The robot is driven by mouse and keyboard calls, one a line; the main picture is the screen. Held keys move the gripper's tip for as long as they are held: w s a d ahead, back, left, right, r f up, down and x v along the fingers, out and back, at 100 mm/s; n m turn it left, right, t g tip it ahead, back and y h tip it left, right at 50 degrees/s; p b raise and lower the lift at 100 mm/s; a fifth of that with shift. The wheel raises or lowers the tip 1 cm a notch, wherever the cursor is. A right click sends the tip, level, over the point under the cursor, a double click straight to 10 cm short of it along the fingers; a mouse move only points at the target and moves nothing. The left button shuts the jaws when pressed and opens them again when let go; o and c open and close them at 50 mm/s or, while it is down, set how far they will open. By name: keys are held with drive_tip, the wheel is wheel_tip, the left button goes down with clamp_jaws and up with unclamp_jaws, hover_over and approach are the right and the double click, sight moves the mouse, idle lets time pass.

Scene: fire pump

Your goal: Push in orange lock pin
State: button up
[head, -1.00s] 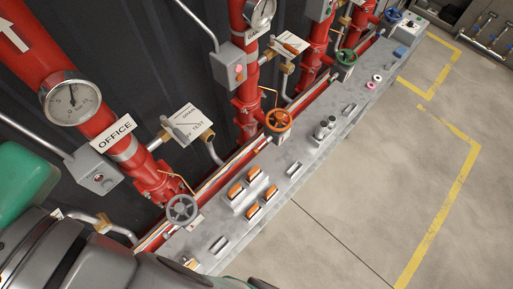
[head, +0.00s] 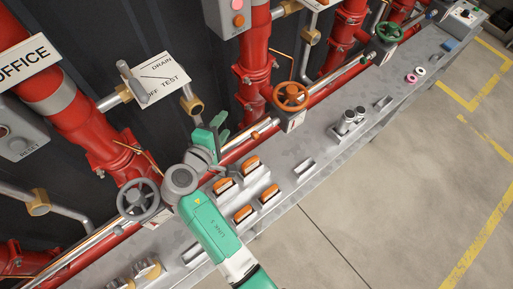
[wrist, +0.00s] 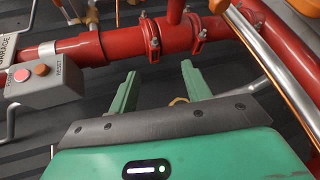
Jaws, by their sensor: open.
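My gripper (head: 220,130) is open and empty, raised near the wall pipes above the back of the bench. In the wrist view its two green fingers (wrist: 160,82) stand apart with nothing between them, facing red pipework. An orange handwheel (head: 291,96) sits to the right of the gripper in the head view. A small orange piece (head: 255,136) shows on the rail between the gripper and that wheel; I cannot tell whether it is the lock pin. Several orange-topped blocks (head: 243,213) stand on the bench below the gripper.
A grey handwheel (head: 138,200) is left of my arm. A drain/test valve plate (head: 160,80) is on the wall. A green handwheel (head: 389,33) and metal cylinders (head: 350,117) stand farther right. In the wrist view a grey reset box (wrist: 45,80) is at left. The floor (head: 400,190) is clear.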

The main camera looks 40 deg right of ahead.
sight(253, 137)
drive_tip(key=s+d+f+n+g+h+b, duration=0.2)
drive_tip(key=s+f+n, duration=0.15)
drive_tip(key=f, duration=0.75)
drive_tip(key=shift+m, duration=0.35)
drive_tip(key=x, duration=0.2)
drive_tip(key=b+x, duration=0.1)
drive_tip(key=x, duration=0.2)
drive_tip(key=s+b+x, duration=0.1)
drive_tip(key=x, duration=0.2)
drive_tip(key=shift+d, duration=0.1)
